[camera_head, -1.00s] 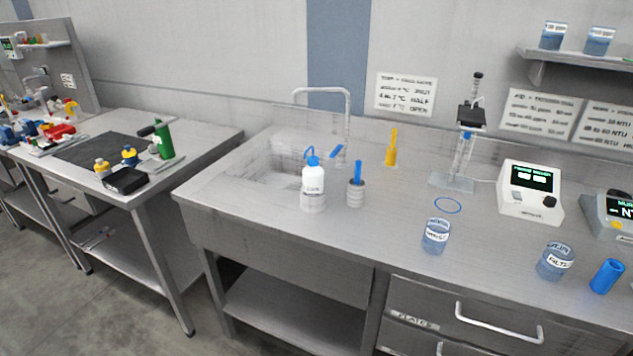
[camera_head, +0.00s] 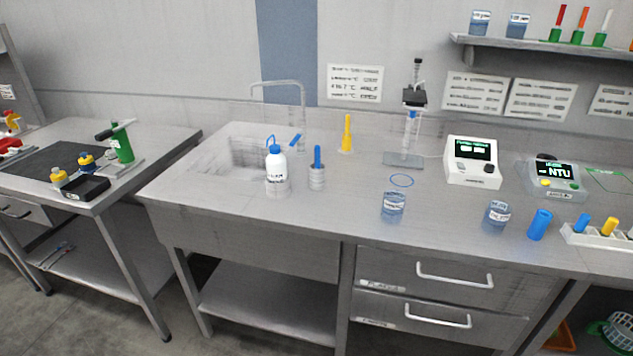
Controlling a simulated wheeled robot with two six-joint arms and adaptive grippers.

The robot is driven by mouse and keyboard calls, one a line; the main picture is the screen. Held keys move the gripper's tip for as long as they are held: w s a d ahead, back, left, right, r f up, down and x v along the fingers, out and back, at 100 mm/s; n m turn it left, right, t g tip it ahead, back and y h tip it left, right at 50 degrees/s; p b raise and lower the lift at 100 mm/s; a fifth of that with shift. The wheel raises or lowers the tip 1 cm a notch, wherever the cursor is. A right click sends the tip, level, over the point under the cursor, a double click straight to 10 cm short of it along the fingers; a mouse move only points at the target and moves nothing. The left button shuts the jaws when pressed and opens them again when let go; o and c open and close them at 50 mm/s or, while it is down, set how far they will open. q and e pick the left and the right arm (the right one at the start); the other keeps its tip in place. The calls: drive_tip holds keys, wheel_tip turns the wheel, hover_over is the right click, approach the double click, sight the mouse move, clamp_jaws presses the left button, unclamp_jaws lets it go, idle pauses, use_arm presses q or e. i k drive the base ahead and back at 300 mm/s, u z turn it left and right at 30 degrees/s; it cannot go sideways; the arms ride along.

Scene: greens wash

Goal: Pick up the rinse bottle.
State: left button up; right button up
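Neither of my grippers shows in the head view.
The sink (camera_head: 232,160) with a tall faucet (camera_head: 302,105) lies behind and left of the bottle. Beakers (camera_head: 393,207) and meters (camera_head: 472,162) stand to the right. A gap separates the counter from the left bench (camera_head: 150,155). The counter front near the bottle is clear.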

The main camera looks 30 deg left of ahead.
sight(276, 162)
drive_tip(key=z, duration=0.8)
drive_tip(key=k, duration=1.05)
drive_tip(key=z, duration=0.9)
drive_tip(key=i, duration=1.25)
drive_tip(key=u, duration=0.55)
drive_tip(key=i, duration=0.9)
drive_tip(key=u, duration=1.55)
drive_tip(key=i, duration=0.55)
drive_tip(key=u, duration=0.55)
